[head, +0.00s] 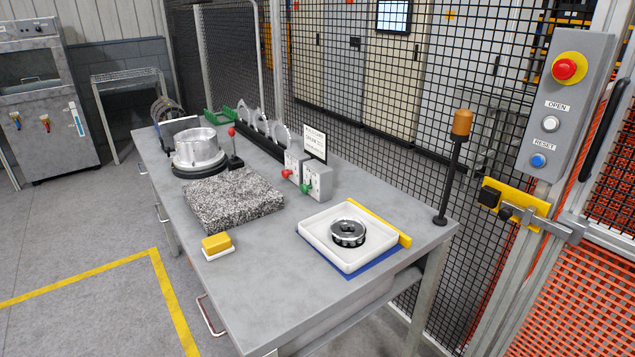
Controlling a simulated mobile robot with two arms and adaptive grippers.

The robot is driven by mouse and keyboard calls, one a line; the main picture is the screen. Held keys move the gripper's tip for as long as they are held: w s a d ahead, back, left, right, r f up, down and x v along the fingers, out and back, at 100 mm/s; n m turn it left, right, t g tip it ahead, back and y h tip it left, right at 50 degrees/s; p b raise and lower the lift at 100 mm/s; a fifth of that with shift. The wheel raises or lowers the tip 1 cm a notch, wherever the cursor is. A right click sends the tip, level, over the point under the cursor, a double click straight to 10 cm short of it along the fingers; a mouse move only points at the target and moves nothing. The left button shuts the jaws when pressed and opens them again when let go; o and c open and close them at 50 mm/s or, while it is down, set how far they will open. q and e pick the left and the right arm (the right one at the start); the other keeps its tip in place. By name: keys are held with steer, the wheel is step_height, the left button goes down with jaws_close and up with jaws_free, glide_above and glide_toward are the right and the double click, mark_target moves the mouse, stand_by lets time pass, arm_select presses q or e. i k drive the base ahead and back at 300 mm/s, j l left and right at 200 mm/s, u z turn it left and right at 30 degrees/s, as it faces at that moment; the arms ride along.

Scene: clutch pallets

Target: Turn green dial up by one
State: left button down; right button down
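The green dial (305,188) is a small green knob on the front of a grey box (319,180) on the workbench. A red dial (287,174) sits on a matching grey box (294,160) just left of it. A white sign (314,142) with dark print stands behind the boxes. The dial's pointer and scale are too small to read. Neither of my grippers shows in the head view.
The grey workbench (262,262) holds a white tray (348,262) with a metal ring part (348,232), a speckled stone block (232,197) and a yellow-and-white block (217,244). An orange lamp post (453,165) stands at right. Bench surface before the dials is clear.

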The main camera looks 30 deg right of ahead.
mark_target(304, 188)
steer(key=i+j+z, duration=0.1)
steer(key=z, duration=0.4)
steer(key=j+z, duration=0.3)
steer(key=z, duration=0.15)
steer(key=i+j, duration=0.05)
